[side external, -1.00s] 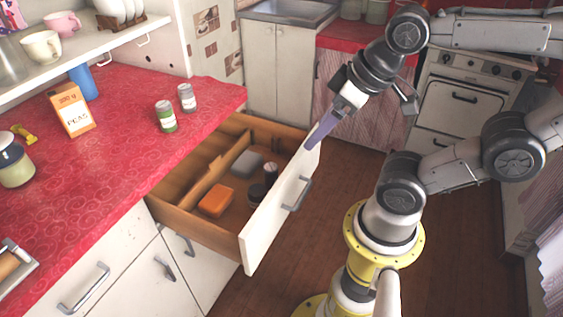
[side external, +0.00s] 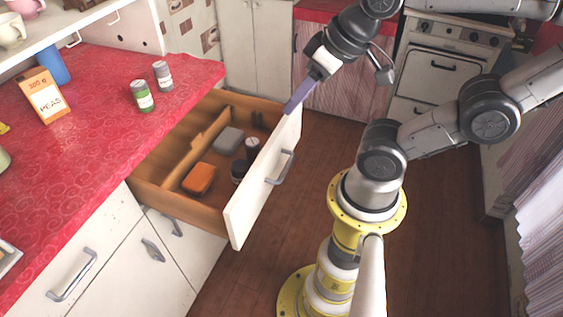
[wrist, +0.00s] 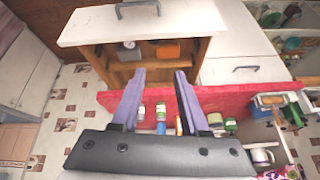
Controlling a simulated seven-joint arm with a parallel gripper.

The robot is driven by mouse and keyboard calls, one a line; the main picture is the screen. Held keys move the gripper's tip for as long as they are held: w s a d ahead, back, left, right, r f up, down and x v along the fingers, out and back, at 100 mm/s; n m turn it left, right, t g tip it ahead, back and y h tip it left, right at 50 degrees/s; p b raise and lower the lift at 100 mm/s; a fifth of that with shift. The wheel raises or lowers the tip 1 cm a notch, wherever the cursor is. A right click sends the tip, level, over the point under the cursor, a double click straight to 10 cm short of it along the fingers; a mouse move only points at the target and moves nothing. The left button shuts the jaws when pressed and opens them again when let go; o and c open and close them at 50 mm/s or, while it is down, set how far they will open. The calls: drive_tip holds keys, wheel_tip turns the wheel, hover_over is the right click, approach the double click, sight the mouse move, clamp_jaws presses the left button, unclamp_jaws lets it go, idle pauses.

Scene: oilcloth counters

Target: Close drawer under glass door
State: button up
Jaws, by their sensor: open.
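A wooden drawer (side external: 181,209) with a white front (side external: 262,182) and a grey handle (side external: 281,168) stands pulled well out from under the red counter. It holds an orange box (side external: 198,178), a grey box (side external: 228,140) and small dark jars. In the wrist view the white front (wrist: 140,22) lies at the top, with the open drawer below it. My gripper (side external: 290,108) is open and empty, its purple fingers by the far end of the drawer front's top edge. I cannot tell whether they touch it. The wrist view shows both fingers (wrist: 160,74) apart. No glass door is visible.
The red counter (side external: 90,130) carries a peas box (side external: 45,97), a green can (side external: 142,96), a grey can (side external: 162,75) and a blue cup (side external: 53,66). A stove (side external: 440,70) stands at the back right. The floor (side external: 310,190) beside the drawer front is clear.

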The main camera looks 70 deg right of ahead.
drive_tip(key=m, duration=0.2)
drive_tip(key=m+g, duration=0.4)
drive_tip(key=m, duration=1)
approach(287, 166)
drive_tip(key=f, duration=0.5)
drive_tip(key=w+f, duration=0.1)
drive_tip(key=f, duration=0.1)
drive_tip(key=shift+a+f, duration=0.1)
drive_tip(key=shift+f, duration=0.25)
clamp_jaws()
drive_tip(key=shift+w, duration=0.1)
